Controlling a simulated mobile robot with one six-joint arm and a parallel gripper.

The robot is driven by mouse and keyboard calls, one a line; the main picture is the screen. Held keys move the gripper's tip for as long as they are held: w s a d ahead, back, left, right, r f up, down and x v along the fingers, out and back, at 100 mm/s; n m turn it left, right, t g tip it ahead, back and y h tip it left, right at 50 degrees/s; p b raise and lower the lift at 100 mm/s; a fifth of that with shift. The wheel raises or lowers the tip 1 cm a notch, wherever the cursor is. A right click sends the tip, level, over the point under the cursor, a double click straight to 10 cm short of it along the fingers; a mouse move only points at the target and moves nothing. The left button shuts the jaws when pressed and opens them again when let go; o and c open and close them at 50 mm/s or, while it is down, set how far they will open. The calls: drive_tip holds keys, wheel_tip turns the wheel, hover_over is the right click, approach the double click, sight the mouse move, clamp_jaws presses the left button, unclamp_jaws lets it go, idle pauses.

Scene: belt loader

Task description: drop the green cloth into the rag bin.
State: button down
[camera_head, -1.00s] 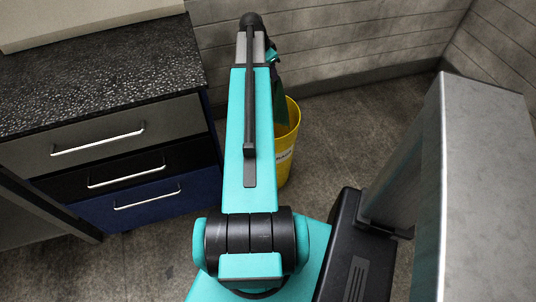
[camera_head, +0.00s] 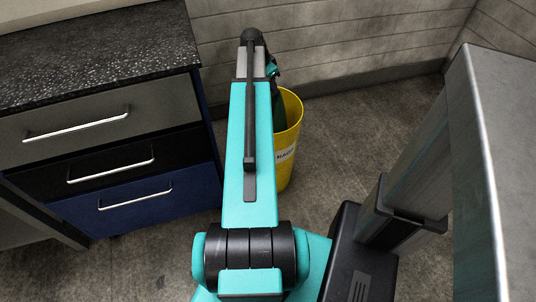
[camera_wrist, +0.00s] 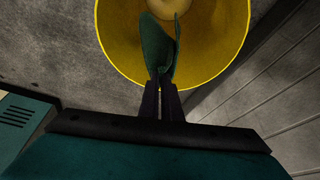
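The yellow rag bin (camera_head: 289,150) stands on the floor behind and right of my arm in the head view, with a partly hidden white label. In the wrist view its round yellow rim (camera_wrist: 240,45) lies ahead of my gripper (camera_wrist: 162,92). My gripper is shut on the green cloth (camera_wrist: 156,45), which hangs over the bin's opening. The cloth also shows as a dark green strip (camera_head: 279,108) at the bin's mouth in the head view. My arm hides the bin's left side and most of the gripper there. How far the cloth reaches inside is unclear.
A drawer cabinet (camera_head: 130,165) with a black speckled top stands to the left. A plank-lined wall (camera_head: 350,40) runs behind the bin. A pale roundish thing (camera_wrist: 172,7) shows inside the bin. Open floor (camera_head: 350,125) lies right of the bin.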

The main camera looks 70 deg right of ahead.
drive_tip(key=shift+f+b, duration=2)
drive_tip(key=shift+f, duration=0.5)
drive_tip(key=shift+f+b, duration=2.25)
drive_tip(key=shift+f, duration=0.7)
drive_tip(key=c, duration=0.6)
unclamp_jaws()
drive_tip(key=shift+c, duration=0.2)
wheel_tip(320, 180, up, 6)
drive_tip(key=a+t+y+p, duration=0.1)
drive_tip(key=p, duration=0.6)
drive_tip(key=shift+w+y, duration=0.35)
drive_tip(key=shift+y, duration=0.05)
